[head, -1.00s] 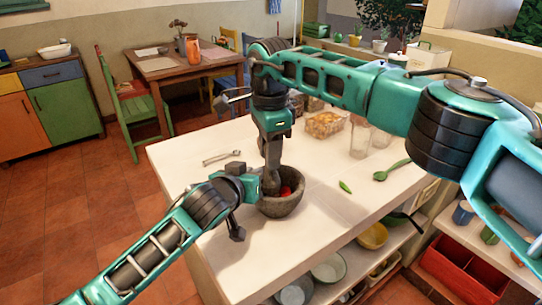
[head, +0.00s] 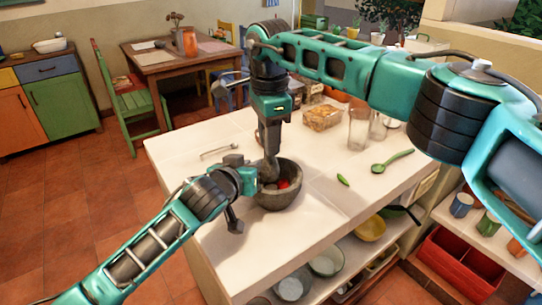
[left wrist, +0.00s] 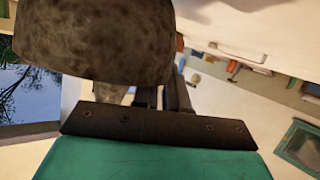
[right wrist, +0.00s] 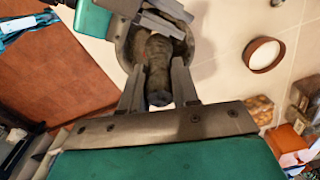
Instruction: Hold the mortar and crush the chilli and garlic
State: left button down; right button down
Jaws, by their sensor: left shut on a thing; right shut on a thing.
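The grey stone mortar (head: 280,199) stands on the white counter, with something red (head: 283,184) inside it. My left gripper (head: 247,182) is shut on the mortar's left rim. In the left wrist view the mortar's dark wall (left wrist: 95,40) fills the upper left, above the fingers. My right gripper (head: 270,148) points down over the mortar, shut on the stone pestle (head: 270,172). The pestle's lower end is in the bowl, left of the red piece. The right wrist view shows the pestle (right wrist: 158,70) between both fingers. Garlic cannot be made out.
A green chilli (head: 343,180) and a green spoon (head: 392,162) lie right of the mortar. A metal utensil (head: 221,151) lies behind it on the left. Glass jars (head: 358,128) and a food container (head: 322,117) stand at the back. The front counter is clear.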

pick_arm(q)
jog(key=shift+s+f, duration=0.15)
jog(key=shift+f, duration=0.35)
pick_arm(e)
jog(key=shift+f, duration=1.85)
jog(key=shift+r, duration=4.45)
pick_arm(q)
jog(key=c, duration=1.1)
grip_release()
